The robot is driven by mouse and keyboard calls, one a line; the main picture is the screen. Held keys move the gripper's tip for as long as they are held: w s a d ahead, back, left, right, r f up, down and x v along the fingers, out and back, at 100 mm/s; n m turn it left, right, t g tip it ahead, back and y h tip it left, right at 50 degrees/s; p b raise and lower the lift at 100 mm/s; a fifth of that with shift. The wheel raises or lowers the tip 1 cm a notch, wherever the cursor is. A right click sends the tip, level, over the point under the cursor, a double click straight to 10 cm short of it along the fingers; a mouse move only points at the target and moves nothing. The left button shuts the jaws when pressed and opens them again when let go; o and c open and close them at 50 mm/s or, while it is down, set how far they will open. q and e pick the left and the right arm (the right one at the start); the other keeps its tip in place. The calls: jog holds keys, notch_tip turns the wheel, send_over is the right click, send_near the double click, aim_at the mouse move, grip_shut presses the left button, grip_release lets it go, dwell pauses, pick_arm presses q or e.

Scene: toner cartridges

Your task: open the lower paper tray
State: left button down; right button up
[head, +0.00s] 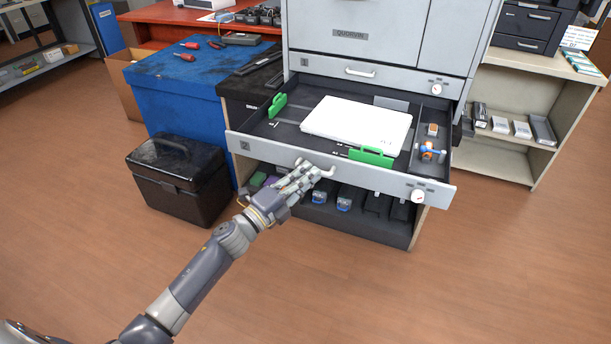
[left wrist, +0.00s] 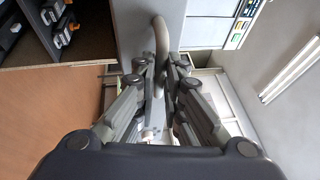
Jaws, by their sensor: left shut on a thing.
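The lower paper tray (head: 285,150), marked 2, is pulled out from the grey printer (head: 370,35). White paper (head: 357,122) lies inside between green guides. My left gripper (head: 318,171) is at the front panel of this tray and shut on its handle (head: 329,172). In the left wrist view the handle (left wrist: 162,35) shows as a curved bar between the fingers of the gripper (left wrist: 158,72). The upper tray (head: 385,77), marked 1, is closed above. My right gripper is in neither view.
A black toolbox (head: 178,182) stands on the floor left of the tray, beside a blue-topped bench (head: 190,75). Dark cartridges (head: 345,197) sit on a shelf under the tray. A beige shelf unit (head: 555,110) is at right. The floor in front is clear.

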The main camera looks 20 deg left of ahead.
pick_arm(q)
jog(key=c, duration=1.7)
grip_release()
jog(key=v, duration=1.2)
jog(key=shift+f, duration=0.1)
